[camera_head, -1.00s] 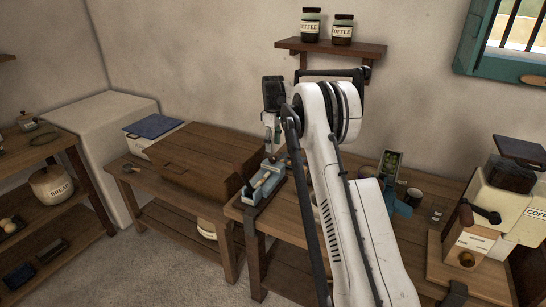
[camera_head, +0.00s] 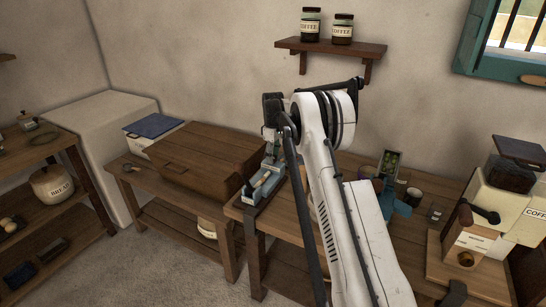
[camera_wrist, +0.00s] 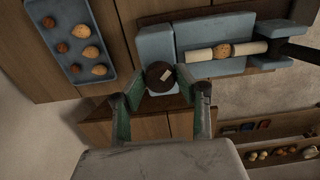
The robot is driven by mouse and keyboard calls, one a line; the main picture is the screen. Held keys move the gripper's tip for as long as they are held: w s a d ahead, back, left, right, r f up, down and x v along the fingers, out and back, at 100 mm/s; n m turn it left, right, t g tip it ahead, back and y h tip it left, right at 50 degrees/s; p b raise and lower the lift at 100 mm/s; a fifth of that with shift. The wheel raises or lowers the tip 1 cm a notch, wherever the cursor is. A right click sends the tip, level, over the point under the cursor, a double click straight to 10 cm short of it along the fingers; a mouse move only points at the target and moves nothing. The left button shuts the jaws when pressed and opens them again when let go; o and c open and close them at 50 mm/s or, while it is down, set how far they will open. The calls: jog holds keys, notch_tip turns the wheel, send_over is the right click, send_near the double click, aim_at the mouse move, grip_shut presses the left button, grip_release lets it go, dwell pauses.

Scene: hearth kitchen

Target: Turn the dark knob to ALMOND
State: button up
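The dark round knob (camera_wrist: 159,76) with a pale mark on top is at the near end of a blue-grey device in the wrist view. The device (camera_wrist: 153,42) has light rollers with a brown nut (camera_wrist: 222,51) between them; it also shows on the bench in the head view (camera_head: 250,193). My gripper (camera_wrist: 159,82) is open, with one fingertip on each side of the knob. I cannot tell whether either touches it. In the head view my gripper (camera_head: 269,150) is partly hidden above the device. No ALMOND lettering is readable.
A blue tray of several nuts (camera_wrist: 110,30) lies left of the device in the wrist view. In the head view, a wooden chest (camera_head: 205,158) stands left of the device, and a coffee grinder (camera_head: 466,245) stands at right. A jar shelf (camera_head: 330,46) hangs above.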

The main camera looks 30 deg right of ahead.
jog(key=c, duration=0.4)
jog(key=shift+c, duration=0.2)
jog(key=m+b, duration=0.2)
jog(key=m, duration=0.1)
jog(key=shift+f+m+b, duration=0.1)
jog(key=shift+m+b, duration=0.2)
jog(key=shift+m, duration=0.1)
jog(key=m+b, duration=0.2)
jog(key=m, duration=0.2)
jog(key=shift+m, duration=0.3)
jog(key=m+b, duration=0.1)
jog(key=m, duration=0.4)
jog(key=shift+b, duration=0.3)
jog(key=shift+m+b, duration=0.35)
jog(key=shift+m, duration=1.95)
